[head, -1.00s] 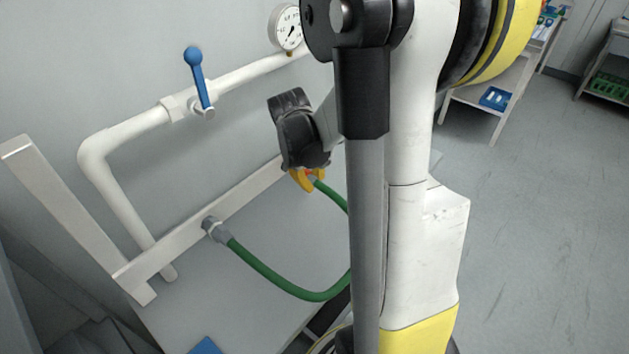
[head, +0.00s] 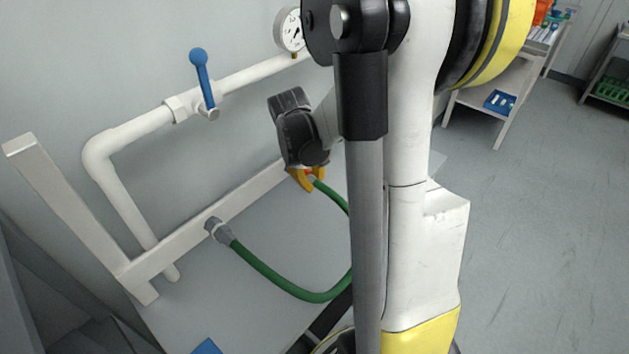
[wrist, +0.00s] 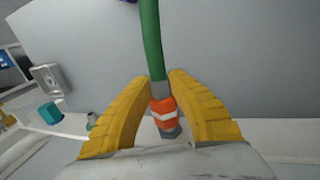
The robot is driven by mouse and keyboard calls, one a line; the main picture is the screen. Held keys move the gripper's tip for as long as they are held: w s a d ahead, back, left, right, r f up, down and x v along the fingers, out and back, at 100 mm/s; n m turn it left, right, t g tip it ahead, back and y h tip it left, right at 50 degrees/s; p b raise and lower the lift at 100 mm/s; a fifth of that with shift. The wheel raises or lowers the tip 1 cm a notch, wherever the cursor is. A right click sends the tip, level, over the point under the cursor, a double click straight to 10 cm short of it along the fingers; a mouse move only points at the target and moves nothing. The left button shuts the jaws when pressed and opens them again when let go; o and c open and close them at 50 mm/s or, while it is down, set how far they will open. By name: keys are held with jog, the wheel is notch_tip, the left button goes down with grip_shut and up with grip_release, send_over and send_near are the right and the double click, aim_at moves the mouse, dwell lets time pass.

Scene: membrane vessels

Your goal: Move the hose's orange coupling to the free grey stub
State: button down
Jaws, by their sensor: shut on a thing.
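My gripper (wrist: 160,100) has yellow fingers on both sides of the orange coupling (wrist: 163,107) in the wrist view and is shut on it. The coupling has a white mark and sits at the end of the green hose (wrist: 151,40). In the head view my gripper (head: 306,178) is near the white rail, and the orange coupling is mostly hidden by its fingers. The hose (head: 270,275) loops down and back to a grey fitting (head: 218,231) on the rail at the left. I cannot make out a free grey stub for certain in the head view.
A white rail (head: 190,222) runs along the grey bench (head: 225,300). Above it is a white pipe (head: 128,128) with a blue valve handle (head: 201,75) and a gauge (head: 290,30). A teal block (wrist: 50,113) shows in the wrist view. My arm hides the bench's right part.

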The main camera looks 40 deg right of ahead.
jog(key=shift+w, duration=0.55)
jog(key=c, duration=1.3)
grip_release()
jog(key=shift+o, duration=0.2)
jog(key=v, duration=1.2)
jog(key=s+a+t+y, duration=0.1)
jog(key=s+a+t, duration=0.2)
jog(key=a, duration=0.8)
jog(key=s+a+t+y+b, duration=0.1)
jog(key=s+a+t, duration=0.3)
jog(key=a, duration=0.7)
jog(key=shift+s+m+y, duration=0.4)
jog(key=shift+s+y, duration=0.1)
jog(key=shift+s, duration=0.35)
